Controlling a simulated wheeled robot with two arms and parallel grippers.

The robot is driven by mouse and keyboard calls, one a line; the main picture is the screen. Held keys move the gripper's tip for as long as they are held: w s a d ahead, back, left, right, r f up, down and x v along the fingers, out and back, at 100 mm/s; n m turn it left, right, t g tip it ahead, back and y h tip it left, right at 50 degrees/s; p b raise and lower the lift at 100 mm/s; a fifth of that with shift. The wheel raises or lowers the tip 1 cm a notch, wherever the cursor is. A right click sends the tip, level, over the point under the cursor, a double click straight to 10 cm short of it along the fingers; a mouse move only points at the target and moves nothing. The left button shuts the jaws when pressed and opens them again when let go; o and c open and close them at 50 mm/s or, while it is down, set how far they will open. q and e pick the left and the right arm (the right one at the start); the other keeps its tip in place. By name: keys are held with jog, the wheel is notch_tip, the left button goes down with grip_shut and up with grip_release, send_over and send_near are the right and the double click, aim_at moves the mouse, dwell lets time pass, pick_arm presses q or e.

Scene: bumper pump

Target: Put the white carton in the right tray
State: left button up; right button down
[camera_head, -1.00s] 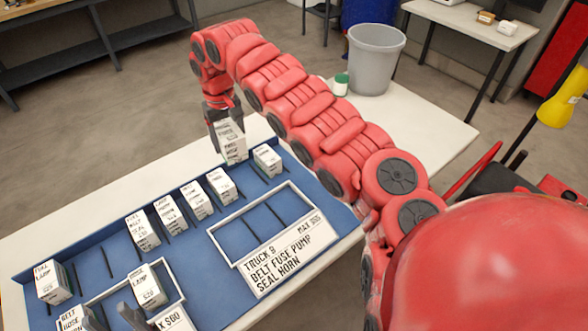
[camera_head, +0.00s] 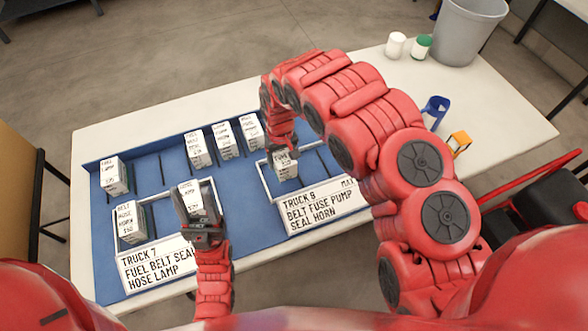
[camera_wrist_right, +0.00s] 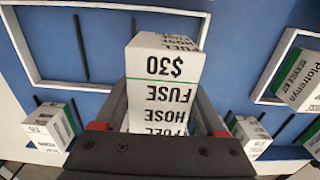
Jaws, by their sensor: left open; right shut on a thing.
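My right gripper (camera_head: 284,142) is shut on a white carton (camera_head: 285,165) with black lettering and a green stripe. In the head view it is over the left part of the right tray (camera_head: 322,207), a white frame labelled for a truck. In the right wrist view the held carton (camera_wrist_right: 164,75) reads "$30", with the tray's white rim (camera_wrist_right: 50,82) beyond it; I cannot tell whether it touches the tray floor. My left gripper (camera_head: 186,200) is open at the left tray (camera_head: 160,255), by a white carton (camera_head: 198,196) standing there.
Another carton (camera_head: 130,222) stands in the left tray. Several white cartons, such as one (camera_head: 197,149), stand along the back of the blue board (camera_head: 150,150). A white jar (camera_head: 395,45), a green-lidded jar (camera_head: 420,47), a blue holder (camera_head: 435,110) and a yellow-orange object (camera_head: 459,141) are at right.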

notch_tip(320, 180, down, 6)
jog(key=shift+w+a+r+p, duration=0.1)
jog(key=shift+w+r+p, duration=0.05)
jog(key=shift+p, duration=0.6)
jog(key=shift+f, duration=0.45)
jog(key=shift+f, duration=0.2)
grip_release()
jog(key=shift+r, duration=0.1)
jog(key=shift+r, duration=0.15)
